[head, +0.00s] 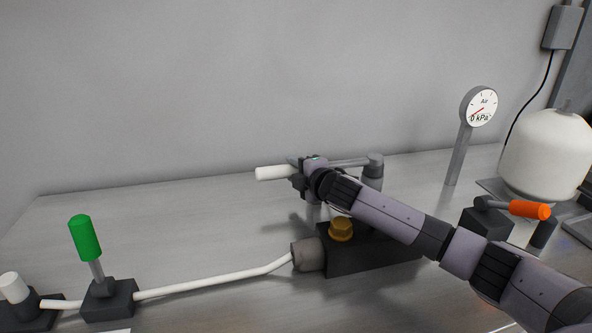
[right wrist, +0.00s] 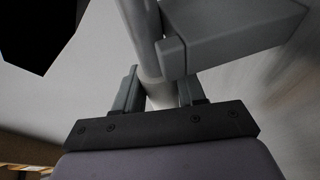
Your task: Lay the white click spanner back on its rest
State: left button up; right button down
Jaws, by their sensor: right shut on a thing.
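The white click spanner has a white handle (head: 273,173) and a grey shaft (head: 352,162) that reaches right to a thick grey head (head: 375,160). My right gripper (head: 308,172) is shut on the spanner where handle and shaft meet, and holds it about level above the bench. In the right wrist view the spanner (right wrist: 151,75) lies between the two fingers (right wrist: 158,90). I cannot tell whether the head touches anything below it. I cannot make out the rest for certain. My left gripper is not in view.
Below my arm is a black block (head: 350,262) with a brass cap (head: 341,229) and a grey coupling (head: 307,255) on a white tube (head: 215,282). A green-handled valve (head: 85,238) stands left. Right are a gauge (head: 481,107), an orange lever (head: 530,209) and a white tank (head: 548,150).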

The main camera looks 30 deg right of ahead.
jog(key=c, duration=0.6)
grip_release()
jog(key=shift+o, duration=0.2)
jog(key=shift+f, duration=0.35)
jog(key=v, duration=0.7)
jog(key=shift+r+b, duration=0.35)
jog(key=shift+b, duration=0.1)
jog(key=shift+s, duration=0.1)
